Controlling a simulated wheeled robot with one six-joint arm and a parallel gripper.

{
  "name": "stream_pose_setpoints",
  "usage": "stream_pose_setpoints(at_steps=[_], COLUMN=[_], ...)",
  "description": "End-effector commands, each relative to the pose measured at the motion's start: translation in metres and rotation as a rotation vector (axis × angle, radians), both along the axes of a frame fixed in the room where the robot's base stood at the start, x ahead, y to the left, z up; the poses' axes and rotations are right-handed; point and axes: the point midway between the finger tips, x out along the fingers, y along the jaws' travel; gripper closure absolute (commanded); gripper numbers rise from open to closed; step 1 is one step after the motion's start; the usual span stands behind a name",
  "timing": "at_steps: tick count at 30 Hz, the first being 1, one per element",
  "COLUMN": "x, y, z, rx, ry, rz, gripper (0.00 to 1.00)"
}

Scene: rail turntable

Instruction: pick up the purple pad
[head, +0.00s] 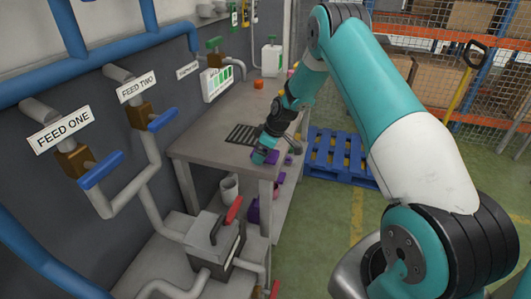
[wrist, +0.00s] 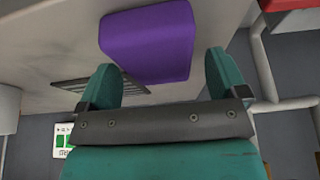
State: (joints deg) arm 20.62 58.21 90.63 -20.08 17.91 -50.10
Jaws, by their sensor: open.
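The purple pad (wrist: 146,40) is a rounded block in the upper middle of the wrist view, against the grey bench top. My gripper (wrist: 162,62) is open, with one teal finger left of the pad's near end and the other right of it. I cannot tell whether either finger touches the pad. In the head view my gripper (head: 259,156) is low over the bench's near end, and a bit of purple shows beside it, mostly hidden by the gripper.
The grey bench (head: 205,146) carries a dark slotted grate (head: 242,134), an orange block (head: 258,84) and a white jug (head: 271,58). A grey box with a red lever (head: 234,209) stands low in front. A blue pallet (head: 335,155) lies on the floor to the right.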

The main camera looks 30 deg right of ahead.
Motion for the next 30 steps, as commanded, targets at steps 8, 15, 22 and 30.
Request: stream_pose_setpoints(at_steps=[8, 15, 22, 30], x=[0.0003, 0.0001, 0.0002, 0.0003], y=[-0.0003, -0.0001, 0.0001, 0.0003], z=[-0.0005, -0.0027, -0.0039, -0.0038], rx=[-0.001, 0.000, 0.000, 0.000], ry=[-0.001, 0.000, 0.000, 0.000], rz=[0.000, 0.000, 0.000, 0.000], gripper=[0.08, 0.08, 0.20, 0.62])
